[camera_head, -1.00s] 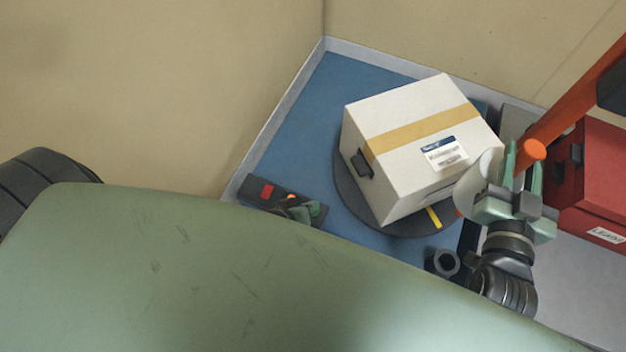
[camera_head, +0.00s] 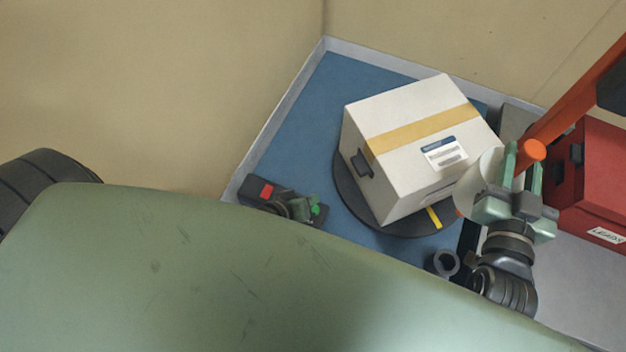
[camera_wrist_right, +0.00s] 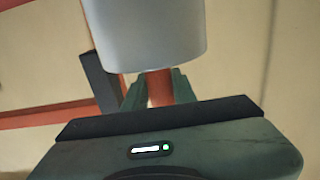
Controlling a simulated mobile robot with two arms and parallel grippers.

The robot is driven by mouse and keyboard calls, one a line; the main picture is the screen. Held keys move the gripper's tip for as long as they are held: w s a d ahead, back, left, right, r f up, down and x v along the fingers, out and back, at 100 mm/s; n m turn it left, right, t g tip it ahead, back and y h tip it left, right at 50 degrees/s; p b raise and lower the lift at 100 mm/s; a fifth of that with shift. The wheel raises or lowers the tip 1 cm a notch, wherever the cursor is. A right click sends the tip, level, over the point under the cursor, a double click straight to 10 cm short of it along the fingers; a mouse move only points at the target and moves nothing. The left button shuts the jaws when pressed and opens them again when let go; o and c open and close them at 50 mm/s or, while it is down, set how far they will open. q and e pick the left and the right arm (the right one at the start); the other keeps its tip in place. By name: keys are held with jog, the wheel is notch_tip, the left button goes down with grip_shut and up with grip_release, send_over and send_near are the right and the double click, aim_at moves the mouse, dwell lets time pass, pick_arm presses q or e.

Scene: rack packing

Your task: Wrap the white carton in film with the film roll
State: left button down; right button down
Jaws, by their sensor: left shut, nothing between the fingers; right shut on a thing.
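The white carton (camera_head: 420,150) sits on a dark round turntable (camera_head: 350,185), with a tan tape strip, a label and a dark clip on its left side. The film roll (camera_head: 470,185) is pale, with an orange handle end (camera_head: 535,150). My right gripper (camera_head: 522,165) is shut on the film roll's handle, beside the carton's lower right corner. In the right wrist view the roll (camera_wrist_right: 150,35) stands above the fingers.
A dark ring-shaped holder (camera_head: 444,263) is near the front. The blue surface (camera_head: 330,100) behind the control box is clear. Tan walls enclose the back.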

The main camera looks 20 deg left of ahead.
dwell(0.7)
jog(key=s+a+f+y, duration=0.1)
jog(key=f, duration=0.1)
jog(key=s+a+f+n+y, duration=0.1)
jog(key=f, duration=0.2)
jog(key=s+a+f+n, duration=0.1)
jog(key=s+f, duration=0.1)
jog(key=f, duration=0.1)
jog(key=shift+y, duration=0.4)
jog(key=s+a+f+n+g+y, duration=0.1)
jog(key=s+a+f+n+y, duration=0.15)
jog(key=s+f, duration=0.6)
jog(key=x, duration=0.7)
jog(key=shift+w+a+r+y, duration=0.25)
jog(key=shift+a+r+y, duration=0.1)
jog(key=shift+y, duration=0.1)
pick_arm(q)
jog(key=shift+r, duration=0.1)
pick_arm(e)
jog(key=shift+s+d+m, duration=0.1)
jog(key=shift+m, duration=0.15)
pick_arm(q)
jog(key=shift+r, duration=0.1)
jog(key=shift+r+p, duration=0.45)
jog(key=shift+p, duration=0.2)
pick_arm(e)
jog(key=shift+d+v, duration=0.2)
jog(key=shift+v, duration=0.7)
jog(key=shift+d+v, duration=0.15)
jog(key=shift+v, duration=0.8)
